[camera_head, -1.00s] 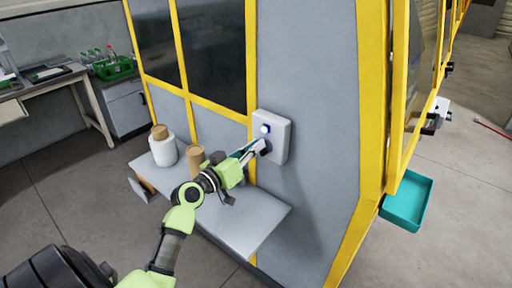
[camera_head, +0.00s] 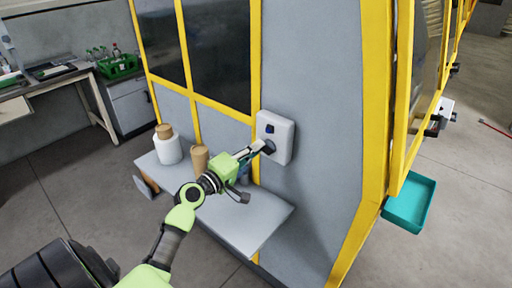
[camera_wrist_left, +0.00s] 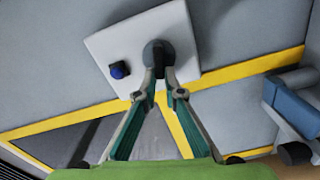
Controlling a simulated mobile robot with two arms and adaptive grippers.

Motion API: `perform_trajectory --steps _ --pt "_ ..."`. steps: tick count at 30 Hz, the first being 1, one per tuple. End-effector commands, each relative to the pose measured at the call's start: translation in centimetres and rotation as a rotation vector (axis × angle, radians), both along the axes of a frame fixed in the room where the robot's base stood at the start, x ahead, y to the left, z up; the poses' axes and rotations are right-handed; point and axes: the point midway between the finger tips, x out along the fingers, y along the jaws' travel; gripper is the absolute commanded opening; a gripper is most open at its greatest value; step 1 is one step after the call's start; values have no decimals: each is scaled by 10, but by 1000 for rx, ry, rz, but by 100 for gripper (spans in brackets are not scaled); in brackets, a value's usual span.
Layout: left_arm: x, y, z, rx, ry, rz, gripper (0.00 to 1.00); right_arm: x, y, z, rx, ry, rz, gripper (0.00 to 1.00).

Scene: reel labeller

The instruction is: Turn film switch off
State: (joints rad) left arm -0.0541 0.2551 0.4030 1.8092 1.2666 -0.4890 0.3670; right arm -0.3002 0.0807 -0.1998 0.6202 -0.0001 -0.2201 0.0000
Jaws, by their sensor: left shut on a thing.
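The switch box, a pale plate (camera_head: 289,137), is fixed to the grey machine wall. It carries a small blue lamp (camera_head: 270,129), which looks dark and unlit, and a dark round knob (camera_head: 269,147) below it. In the left wrist view, the plate (camera_wrist_left: 105,45) shows tilted, with the lamp (camera_wrist_left: 120,70) to the left of the knob (camera_wrist_left: 157,52). My left gripper (camera_head: 259,149) reaches the knob, and its fingertips (camera_wrist_left: 158,88) are closed on it from both sides. The tips partly hide the knob. My right gripper is not in view.
Under the box, a grey shelf (camera_head: 250,217) holds a white container (camera_head: 167,151) and a brown one (camera_head: 199,160). Yellow frame posts (camera_head: 374,120) edge the machine. A teal tray (camera_head: 410,205) sticks out at right. The floor at left is open.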

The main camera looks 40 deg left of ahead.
Motion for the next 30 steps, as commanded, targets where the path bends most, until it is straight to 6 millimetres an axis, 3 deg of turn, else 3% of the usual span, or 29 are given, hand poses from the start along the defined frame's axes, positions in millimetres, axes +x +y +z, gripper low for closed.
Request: perform_trajectory --steps 12,30 --pt "0 2 -4 -229 15 2 0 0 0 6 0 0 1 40" --pt "0 2 -5 -278 20 3 0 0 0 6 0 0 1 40"
